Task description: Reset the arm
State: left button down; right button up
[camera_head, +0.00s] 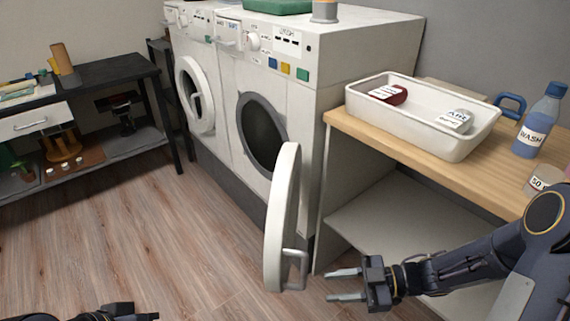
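My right gripper (346,285) is at the lower right, its two fingers apart with nothing between them. It points left, just right of the open washer door (283,215) and its handle, in front of the wooden table. My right arm comes in from the right edge. My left gripper (150,314) shows only in part at the bottom edge, left of the middle. Most of it is cut off, and its fingers cannot be made out clearly.
Two white washing machines (310,88) stand at the back; the nearer one's round door swings out into the room. The wooden table (400,148) holds a white tray (430,139) and a blue wash bottle (536,124). A dark shelf (105,72) is at left. The floor between is clear.

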jog(key=w+d+r+m+t+h, duration=0.8)
jog(key=w+d+t+h, duration=0.1)
jog(key=w+t, duration=0.1)
jog(key=s+d+r+m+h, duration=0.4)
jog(key=d+m+h, duration=0.2)
jog(key=d, duration=0.1)
jog(key=s+a+f+m+g+y, duration=0.1)
jog(key=s+a+m+g+y, duration=0.2)
jog(key=s, duration=0.7)
jog(key=s+a+m+g, duration=0.2)
jog(key=s+a+m, duration=0.2)
jog(key=s, duration=0.6)
notch_tip(320, 180, up, 17)
jog(key=p, duration=1.7)
jog(key=shift+p, duration=0.35)
